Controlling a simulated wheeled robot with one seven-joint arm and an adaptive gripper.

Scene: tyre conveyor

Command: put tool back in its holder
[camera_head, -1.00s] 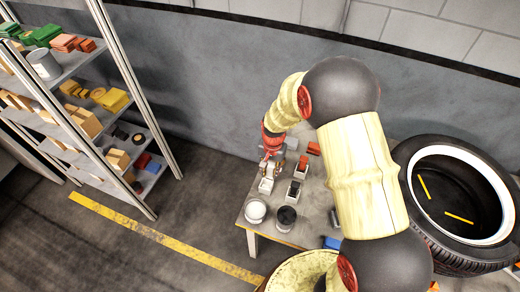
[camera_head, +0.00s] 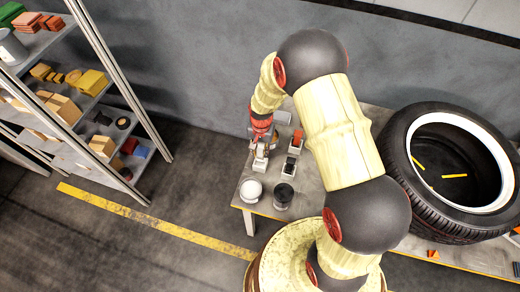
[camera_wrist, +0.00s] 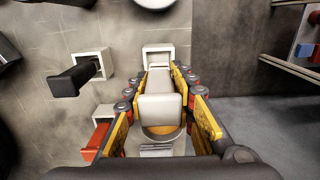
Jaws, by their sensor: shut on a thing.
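My gripper (camera_wrist: 160,105) is shut on a pale grey-white tool (camera_wrist: 160,97), with a yellow-black finger on each side of it. The tool's far end lines up with a square white holder (camera_wrist: 158,53) on the table. I cannot tell whether that end is inside the holder or just above it. In the head view my gripper (camera_head: 262,143) points down over the table's left part, close above the white holder (camera_head: 260,164).
A black tool (camera_wrist: 75,80) and a red tool (camera_wrist: 95,142) stand in neighbouring holders to the left in the wrist view. A white round pot (camera_head: 251,190) and a dark pot (camera_head: 284,195) stand at the table's front. A large tyre (camera_head: 415,190) is right; shelves (camera_head: 75,115) are left.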

